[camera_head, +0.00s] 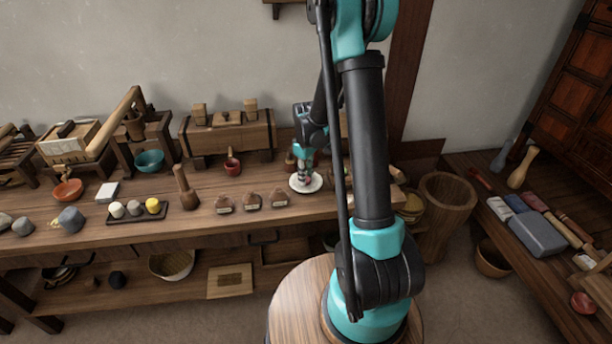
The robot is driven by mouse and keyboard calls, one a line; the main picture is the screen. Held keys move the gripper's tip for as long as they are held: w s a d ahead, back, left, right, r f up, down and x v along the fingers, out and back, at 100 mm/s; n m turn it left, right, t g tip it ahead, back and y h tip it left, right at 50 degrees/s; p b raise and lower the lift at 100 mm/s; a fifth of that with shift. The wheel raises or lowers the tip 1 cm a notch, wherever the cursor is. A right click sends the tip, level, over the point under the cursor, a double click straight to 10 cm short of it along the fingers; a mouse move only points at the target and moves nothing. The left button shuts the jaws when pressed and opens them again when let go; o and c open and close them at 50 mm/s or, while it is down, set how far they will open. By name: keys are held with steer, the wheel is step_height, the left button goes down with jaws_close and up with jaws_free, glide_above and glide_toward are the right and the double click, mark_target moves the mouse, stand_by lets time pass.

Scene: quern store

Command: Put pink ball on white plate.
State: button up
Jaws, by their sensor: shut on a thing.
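My gripper (305,177) points down over the white plate (316,187) on the long wooden bench. It is shut on a small pinkish thing, which I take for the pink ball (307,181), mostly hidden by the fingers. The ball is at or just above the middle of the plate. I cannot tell whether it touches the plate. The plate's pale rim shows around the fingers.
A dark tray (137,218) with whitish balls and a yellow ball lies left on the bench (205,228). A wooden pestle (184,188), several small brown pieces (252,202) and a red cup (233,166) stand left of the plate. A wooden box (228,136) stands behind.

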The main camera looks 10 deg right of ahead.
steer(key=o, duration=0.8)
steer(key=shift+f, duration=0.1)
step_height(320, 180, up, 12)
steer(key=s+d+f+m+t, duration=0.1)
steer(key=s+m, duration=0.2)
steer(key=s, duration=0.4)
steer(key=s+d+f+m+t, duration=0.1)
steer(key=s+d+m, duration=0.1)
steer(key=s, duration=0.6)
steer(key=s+d+f+m+t, duration=0.1)
steer(key=s+m, duration=0.3)
steer(key=s, duration=0.4)
steer(key=shift+d+t, duration=0.2)
steer(key=shift+t, duration=0.4)
